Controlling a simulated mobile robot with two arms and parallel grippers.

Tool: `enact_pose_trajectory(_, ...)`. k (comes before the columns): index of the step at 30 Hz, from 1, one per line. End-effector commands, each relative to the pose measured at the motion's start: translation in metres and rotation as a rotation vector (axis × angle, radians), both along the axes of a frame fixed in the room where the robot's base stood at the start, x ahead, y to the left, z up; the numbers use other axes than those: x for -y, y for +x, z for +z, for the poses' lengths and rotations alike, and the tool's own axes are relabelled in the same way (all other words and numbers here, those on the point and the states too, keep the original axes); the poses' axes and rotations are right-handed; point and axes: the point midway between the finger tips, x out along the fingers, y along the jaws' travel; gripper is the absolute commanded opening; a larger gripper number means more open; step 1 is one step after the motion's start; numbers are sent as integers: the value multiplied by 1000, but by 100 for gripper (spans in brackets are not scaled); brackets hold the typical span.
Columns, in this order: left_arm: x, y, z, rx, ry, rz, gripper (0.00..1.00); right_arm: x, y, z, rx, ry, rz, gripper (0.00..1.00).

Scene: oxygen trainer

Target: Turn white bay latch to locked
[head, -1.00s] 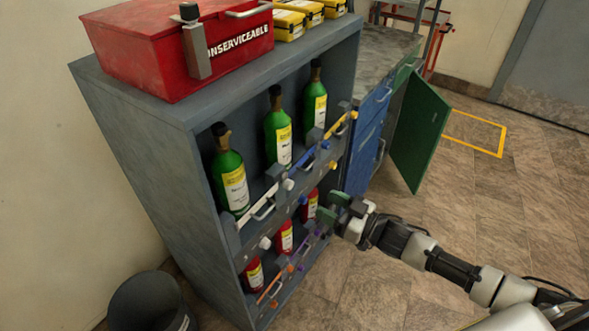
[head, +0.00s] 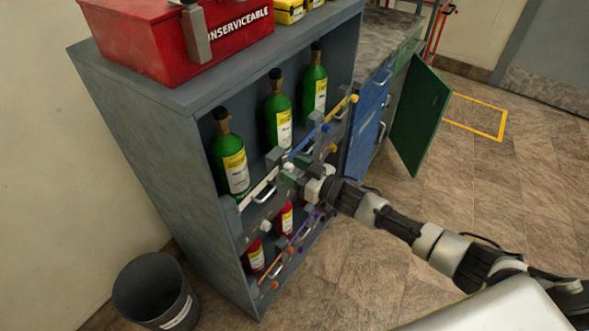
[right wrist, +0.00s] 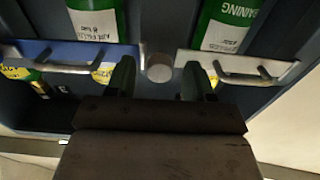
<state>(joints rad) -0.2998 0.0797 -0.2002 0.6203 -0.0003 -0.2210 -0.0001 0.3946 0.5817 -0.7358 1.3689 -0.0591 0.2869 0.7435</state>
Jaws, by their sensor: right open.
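The white bay's bar (head: 259,189) runs across the front of the upper shelf at the left, before a green bottle (head: 231,158). In the right wrist view the white bar (right wrist: 245,77) is at right. A pale round latch knob (right wrist: 159,68) sits at its inner end, between the white and blue bars. My right gripper (head: 299,176) is open at the rack front. In the wrist view its fingers (right wrist: 157,82) stand on either side just below the knob, with a gap visible on each side. In the head view the gripper partly hides the knob. My left gripper is not in view.
The blue bar (head: 303,143) and yellow bar (head: 340,109) continue along the shelf. Red bottles (head: 255,258) stand on the lower shelf behind orange and purple bars. A red case (head: 165,40) sits on top, a bin (head: 155,290) at left. An open green door (head: 419,117) is at right.

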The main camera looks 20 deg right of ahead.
Motion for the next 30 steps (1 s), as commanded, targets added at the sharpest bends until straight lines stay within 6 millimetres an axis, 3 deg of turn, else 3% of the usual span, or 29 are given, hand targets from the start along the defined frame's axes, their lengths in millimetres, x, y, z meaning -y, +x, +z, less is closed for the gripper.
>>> enact_pose_trajectory(2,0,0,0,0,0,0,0,0,0,0,0,0,0,53)
enact_pose_trajectory(12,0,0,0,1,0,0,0,0,0,0,0,0,0,4)
enact_pose_trajectory(23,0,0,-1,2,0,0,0,0,0,0,39,-48,-1,4)
enact_pose_trajectory(30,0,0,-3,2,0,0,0,0,-1,0,140,-178,-1,4)
